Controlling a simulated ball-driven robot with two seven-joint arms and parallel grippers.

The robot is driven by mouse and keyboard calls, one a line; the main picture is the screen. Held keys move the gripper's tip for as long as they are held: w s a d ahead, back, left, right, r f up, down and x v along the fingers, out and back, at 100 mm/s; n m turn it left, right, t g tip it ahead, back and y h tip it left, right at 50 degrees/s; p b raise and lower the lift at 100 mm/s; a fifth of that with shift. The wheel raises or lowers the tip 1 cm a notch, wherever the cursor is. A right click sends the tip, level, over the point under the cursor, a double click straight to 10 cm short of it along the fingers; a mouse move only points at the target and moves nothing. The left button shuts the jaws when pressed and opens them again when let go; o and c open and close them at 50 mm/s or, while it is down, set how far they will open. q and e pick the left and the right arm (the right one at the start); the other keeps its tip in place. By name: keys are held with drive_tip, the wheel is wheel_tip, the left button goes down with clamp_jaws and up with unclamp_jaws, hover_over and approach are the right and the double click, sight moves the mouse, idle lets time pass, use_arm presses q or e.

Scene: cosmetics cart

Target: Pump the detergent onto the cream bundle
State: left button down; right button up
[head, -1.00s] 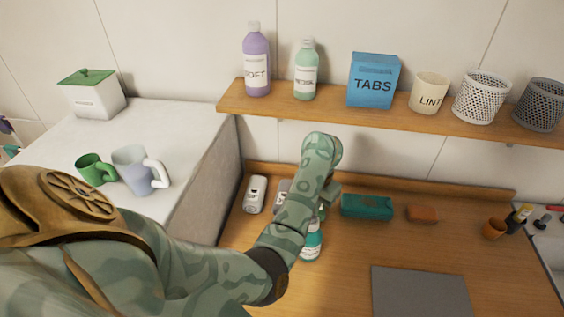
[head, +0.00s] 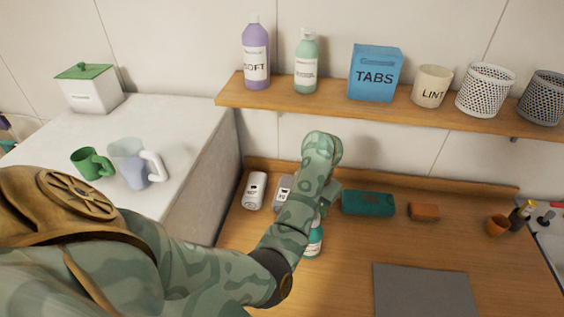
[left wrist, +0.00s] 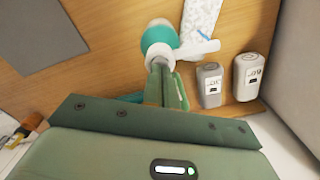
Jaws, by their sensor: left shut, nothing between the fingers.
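The detergent bottle (head: 314,243) is teal with a white label and stands on the wooden counter, mostly hidden behind my left arm in the head view. In the left wrist view its white pump head (left wrist: 163,54) has a spout pointing right. My left gripper (left wrist: 161,72) is shut and empty, its fingertips right at the pump head; I cannot tell whether they touch it. A pale, patterned piece (left wrist: 201,22) lies beyond the spout, cut off by the frame; I cannot tell whether it is the cream bundle. My right gripper is not in view.
Two small labelled containers, one white (head: 255,191) and one grey (head: 283,190), stand left of the bottle. A teal pack (head: 368,203), an orange-brown block (head: 424,212) and a grey mat (head: 424,292) lie right. A loaded shelf (head: 390,111) hangs above the counter.

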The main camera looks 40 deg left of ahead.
use_arm(q)
drive_tip(key=shift+f+b, duration=0.45)
drive_tip(key=shift+f, duration=0.05)
drive_tip(key=shift+r, duration=0.15)
drive_tip(key=shift+r+p, duration=1.15)
drive_tip(key=shift+r, duration=0.2)
wheel_tip(320, 180, up, 6)
drive_tip(key=p, duration=0.4)
